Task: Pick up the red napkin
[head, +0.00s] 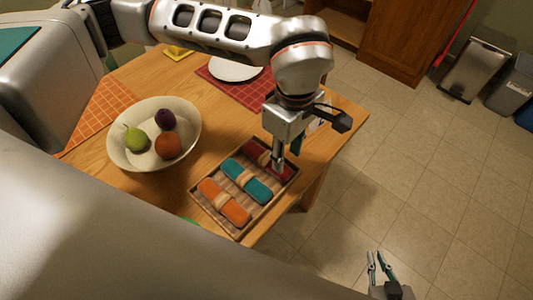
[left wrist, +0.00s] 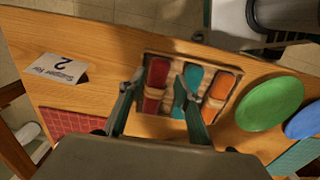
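The red napkin (head: 255,152) lies rolled with a tan band in a wooden tray (head: 240,238), at the end of a row beside a teal napkin (head: 246,179) and an orange napkin (head: 223,202). My left gripper (head: 288,155) is over the red napkin and hides part of it in the head view. In the left wrist view the left gripper (left wrist: 158,96) is open, with its fingers on either side of the red napkin (left wrist: 156,76); one finger overlaps the teal napkin (left wrist: 193,76). Contact cannot be told. My right gripper (head: 377,267) is open and empty above the floor.
A bowl (head: 117,150) with several fruits stands left of the tray. A white plate (head: 236,69) sits on a red placemat (head: 244,95) behind. The left wrist view shows a green plate (left wrist: 269,103), a blue plate (left wrist: 304,121) and a card (left wrist: 57,67). The tray is near the table edge.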

